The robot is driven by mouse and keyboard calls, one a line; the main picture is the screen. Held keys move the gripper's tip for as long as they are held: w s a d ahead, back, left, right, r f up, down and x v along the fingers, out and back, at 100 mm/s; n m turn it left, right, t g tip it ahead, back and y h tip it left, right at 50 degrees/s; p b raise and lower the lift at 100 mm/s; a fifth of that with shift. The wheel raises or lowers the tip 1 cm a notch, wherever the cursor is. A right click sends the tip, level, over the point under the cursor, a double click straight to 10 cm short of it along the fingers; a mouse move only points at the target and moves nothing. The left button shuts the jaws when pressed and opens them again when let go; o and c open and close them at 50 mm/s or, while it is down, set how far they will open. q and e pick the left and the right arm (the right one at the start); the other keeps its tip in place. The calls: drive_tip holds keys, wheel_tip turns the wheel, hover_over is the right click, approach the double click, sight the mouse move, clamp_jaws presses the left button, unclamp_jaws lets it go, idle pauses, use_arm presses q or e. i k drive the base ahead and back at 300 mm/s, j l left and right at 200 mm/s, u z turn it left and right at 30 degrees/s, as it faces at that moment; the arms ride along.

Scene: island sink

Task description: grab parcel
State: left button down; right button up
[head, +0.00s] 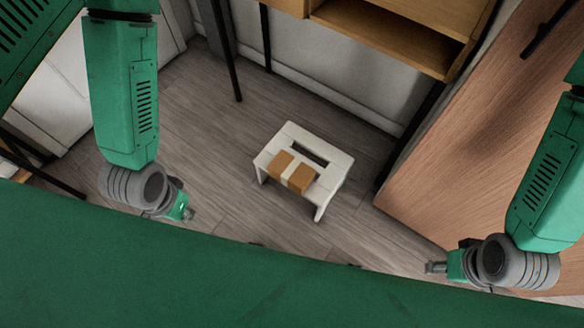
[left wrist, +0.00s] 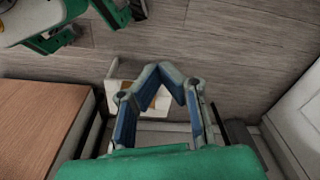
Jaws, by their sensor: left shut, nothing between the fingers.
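The parcel (head: 300,179) is a small brown box with a pale band across its middle. It lies on a low white stool (head: 335,176) on the floor, in the middle of the head view. My left gripper (head: 190,213) is to the left of the stool, apart from the parcel. In the left wrist view its fingertips (left wrist: 161,68) meet with nothing held, and the fingers hide much of the stool (left wrist: 114,86) behind them. My right gripper (head: 430,267) is to the right of the stool, away from the parcel; its fingers are too small to read.
A wooden panel (head: 480,130) stands to the right of the stool. An open wooden shelf (head: 390,35) hangs above the back. Thin black legs (head: 224,50) stand at the back left. The grey plank floor (head: 200,130) around the stool is clear.

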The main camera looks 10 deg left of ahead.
sight(290, 172)
drive_tip(key=i+j+z, duration=0.15)
drive_tip(key=z, duration=0.25)
drive_tip(key=j+z, duration=0.4)
drive_tip(key=i+j+z, duration=0.1)
drive_tip(key=j+z, duration=0.3)
drive_tip(key=l, duration=0.1)
